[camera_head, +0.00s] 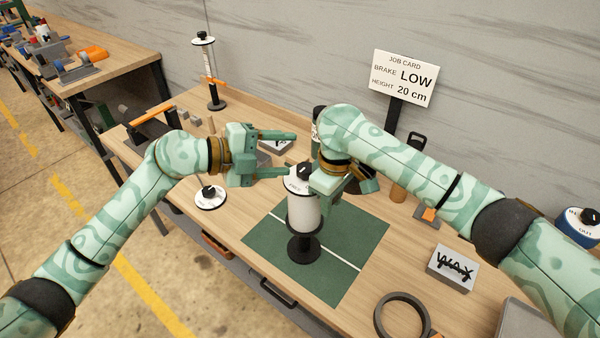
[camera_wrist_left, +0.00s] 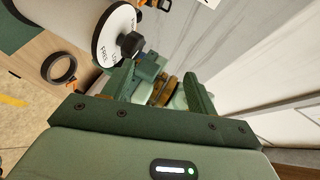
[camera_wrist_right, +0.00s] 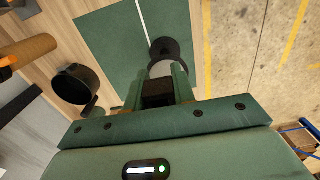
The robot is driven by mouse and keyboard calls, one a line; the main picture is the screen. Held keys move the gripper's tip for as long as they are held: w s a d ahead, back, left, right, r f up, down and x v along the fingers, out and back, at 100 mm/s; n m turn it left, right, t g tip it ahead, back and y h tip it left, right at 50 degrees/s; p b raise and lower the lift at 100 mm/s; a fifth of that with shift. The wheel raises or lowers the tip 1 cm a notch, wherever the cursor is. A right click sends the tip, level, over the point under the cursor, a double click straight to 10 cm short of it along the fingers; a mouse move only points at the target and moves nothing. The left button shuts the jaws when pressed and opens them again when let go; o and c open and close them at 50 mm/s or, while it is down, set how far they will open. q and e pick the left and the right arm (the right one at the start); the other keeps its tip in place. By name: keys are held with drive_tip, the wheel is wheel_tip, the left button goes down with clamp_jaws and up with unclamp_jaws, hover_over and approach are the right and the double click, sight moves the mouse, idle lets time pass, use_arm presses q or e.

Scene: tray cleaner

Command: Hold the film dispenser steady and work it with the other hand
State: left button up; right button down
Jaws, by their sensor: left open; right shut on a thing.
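The film dispenser (camera_head: 302,215) stands upright on its round black base on the green mat. It has a white roll and a white top disc with a black knob (camera_head: 303,170). Disc and knob show close up in the left wrist view (camera_wrist_left: 130,43). My right gripper (camera_head: 328,190) is at the dispenser's upper right side, shut on a dark part (camera_wrist_right: 157,92); the grip is partly hidden. My left gripper (camera_head: 290,155) is open and empty, just behind and left of the knob, apart from it. Its fingers (camera_wrist_left: 163,85) also show in the left wrist view.
The green mat (camera_head: 350,225) has free room around the base. A job card (camera_head: 403,78) reads brake LOW, height 20 cm. A WAX box (camera_head: 451,268) and a dark ring (camera_head: 402,315) lie right of the mat. A white disc with a knob (camera_head: 210,197) stands left.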

sight(298, 175)
use_arm(q)
drive_tip(key=s+a+f+n+t, duration=0.2)
drive_tip(key=s+f+n+t, duration=0.1)
drive_tip(key=n, duration=0.7)
drive_tip(key=s+a+f+n+t, duration=0.3)
drive_tip(key=s+n, duration=0.1)
drive_tip(key=n, duration=0.5)
drive_tip(key=x, duration=1.2)
drive_tip(key=shift+f, duration=0.1)
drive_tip(key=c, duration=1)
drive_tip(key=shift+n, duration=0.3)
